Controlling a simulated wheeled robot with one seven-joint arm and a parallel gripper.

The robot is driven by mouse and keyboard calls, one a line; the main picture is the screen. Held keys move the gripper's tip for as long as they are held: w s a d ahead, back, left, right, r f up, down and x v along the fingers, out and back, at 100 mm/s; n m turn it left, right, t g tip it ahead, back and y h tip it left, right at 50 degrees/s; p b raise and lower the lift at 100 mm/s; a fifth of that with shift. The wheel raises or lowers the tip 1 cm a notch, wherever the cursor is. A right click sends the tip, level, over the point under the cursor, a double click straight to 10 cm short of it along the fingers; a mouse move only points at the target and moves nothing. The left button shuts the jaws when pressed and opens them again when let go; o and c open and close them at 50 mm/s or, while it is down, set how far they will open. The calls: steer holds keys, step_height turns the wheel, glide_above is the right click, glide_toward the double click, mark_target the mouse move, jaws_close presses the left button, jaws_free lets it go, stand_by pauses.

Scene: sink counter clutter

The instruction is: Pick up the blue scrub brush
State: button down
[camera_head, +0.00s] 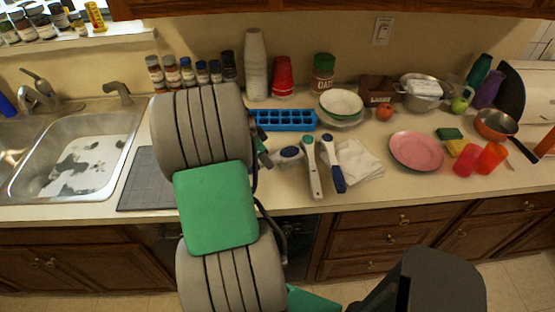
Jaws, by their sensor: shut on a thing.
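My gripper (264,151) shows only in part at the right edge of my grey and green arm, low over the counter. The arm hides most of the grip, and I cannot tell whether the brush touches the counter. To its right lie a white-handled tool with a green end (312,168) and a blue-and-white handled tool (334,163).
A blue ice tray (283,120) lies just behind. A white cloth (358,163) and pink plate (416,151) are to the right. The sink (50,190) is left, beside a grey mat (140,190).

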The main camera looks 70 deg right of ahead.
steer(key=shift+r, duration=0.1)
steer(key=shift+r, duration=0.25)
step_height(320, 180, up, 3)
steer(key=shift+f+b, duration=0.2)
steer(key=shift+b, duration=0.7)
steer(key=s+a+r+b, duration=0.2)
steer(key=s+a+r, duration=0.5)
steer(key=a, duration=0.5)
step_height(320, 180, up, 3)
steer(key=shift+f, duration=0.15)
